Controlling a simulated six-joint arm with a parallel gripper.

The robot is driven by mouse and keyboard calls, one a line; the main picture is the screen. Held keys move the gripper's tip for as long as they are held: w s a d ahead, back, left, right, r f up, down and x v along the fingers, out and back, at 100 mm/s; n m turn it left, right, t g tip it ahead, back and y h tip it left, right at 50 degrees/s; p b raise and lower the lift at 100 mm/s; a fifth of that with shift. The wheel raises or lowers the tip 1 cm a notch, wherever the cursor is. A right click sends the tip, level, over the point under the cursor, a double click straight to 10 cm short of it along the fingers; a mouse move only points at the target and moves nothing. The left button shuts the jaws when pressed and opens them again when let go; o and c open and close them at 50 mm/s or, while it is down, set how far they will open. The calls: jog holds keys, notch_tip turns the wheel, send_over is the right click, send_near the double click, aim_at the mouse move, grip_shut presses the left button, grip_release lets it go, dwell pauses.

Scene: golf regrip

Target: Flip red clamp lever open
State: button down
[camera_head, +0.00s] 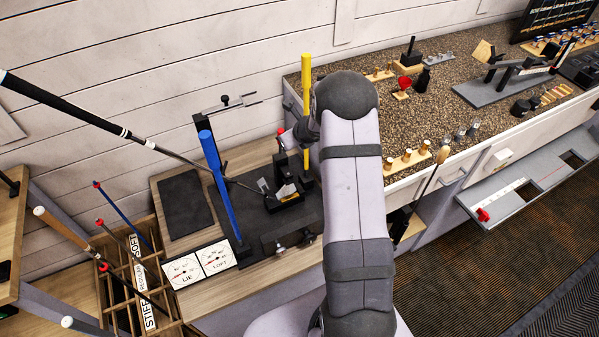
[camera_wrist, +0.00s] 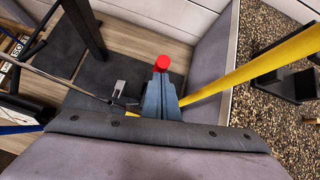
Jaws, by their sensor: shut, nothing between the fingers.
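The red end of the clamp lever (camera_wrist: 162,62) shows just beyond my fingertips in the wrist view. It also shows in the head view as a small red spot (camera_head: 281,131) left of my wrist. My gripper (camera_wrist: 161,90) is shut, with its fingers together and no object between them. The fingertips overlap the lower edge of the red end in the picture; I cannot tell whether they touch it. The rest of the lever is hidden behind my fingers. A golf club (camera_head: 165,151) lies slanted, its head end at the black clamp fixture (camera_head: 285,217).
A tall yellow lever (camera_head: 306,75) stands close beside my gripper, and a blue lever (camera_head: 213,165) stands further left. LIE and LOFT dials (camera_head: 200,263) lie at the front. A speckled counter (camera_head: 370,120) with small tools is at right. A club rack (camera_head: 130,275) stands lower left.

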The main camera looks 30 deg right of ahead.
jog(key=shift+w+r+p, duration=0.35)
jog(key=shift+w+p, duration=0.05)
jog(key=shift+w, duration=0.2)
jog(key=shift+w+r+p, duration=0.3)
jog(key=shift+w+p, duration=0.1)
jog(key=shift+w, duration=0.2)
jog(key=shift+w+a+r+p, duration=0.15)
jog(key=shift+w+r+p, duration=0.25)
jog(key=shift+w+r, duration=0.1)
jog(key=s+f+b, duration=0.1)
jog(key=b, duration=0.1)
send_near(282, 130)
jog(key=shift+s+d+r, duration=0.15)
jog(key=shift+d+r, duration=0.15)
jog(key=shift+r, duration=0.3)
jog(key=shift+s+d+r, duration=0.15)
jog(key=shift+d+r, duration=0.15)
jog(key=shift+r, duration=0.3)
